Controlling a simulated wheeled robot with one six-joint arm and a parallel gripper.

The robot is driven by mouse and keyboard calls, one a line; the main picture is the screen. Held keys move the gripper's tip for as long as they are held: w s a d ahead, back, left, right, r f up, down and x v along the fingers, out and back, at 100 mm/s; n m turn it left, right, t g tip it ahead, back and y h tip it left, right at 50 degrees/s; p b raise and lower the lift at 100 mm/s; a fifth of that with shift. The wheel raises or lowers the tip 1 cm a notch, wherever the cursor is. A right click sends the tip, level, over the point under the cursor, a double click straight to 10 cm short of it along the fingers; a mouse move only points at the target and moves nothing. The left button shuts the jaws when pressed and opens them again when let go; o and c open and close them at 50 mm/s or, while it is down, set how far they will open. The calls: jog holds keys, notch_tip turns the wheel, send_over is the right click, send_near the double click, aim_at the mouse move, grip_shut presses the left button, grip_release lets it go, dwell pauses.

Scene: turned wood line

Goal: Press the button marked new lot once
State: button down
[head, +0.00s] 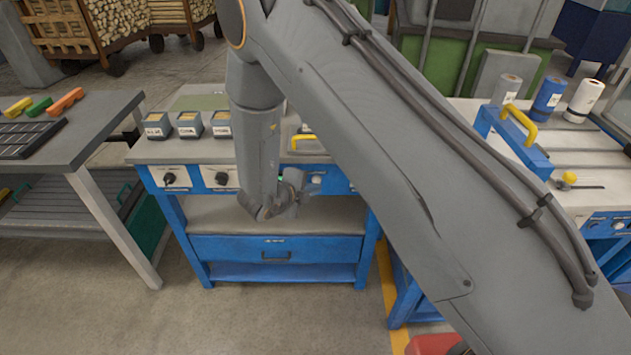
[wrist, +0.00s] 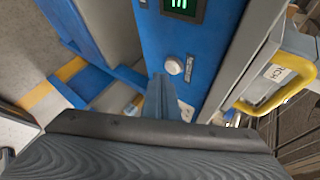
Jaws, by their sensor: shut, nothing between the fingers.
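In the head view my gripper (head: 297,192) is at the front of the blue workbench, close to a pale button (head: 317,180). My arm hides part of the panel.
A yellow handle (wrist: 285,85) stands close to the right of the panel, and also shows in the head view (head: 304,138). Two dark knobs, the left knob (head: 170,179) and right knob (head: 221,178), are on white plates. Three small bins (head: 189,125) stand above them.

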jog(key=shift+s, duration=0.25)
jog(key=shift+s+a+p, duration=0.1)
jog(key=shift+s+p, duration=0.8)
jog(key=shift+s, duration=1.5)
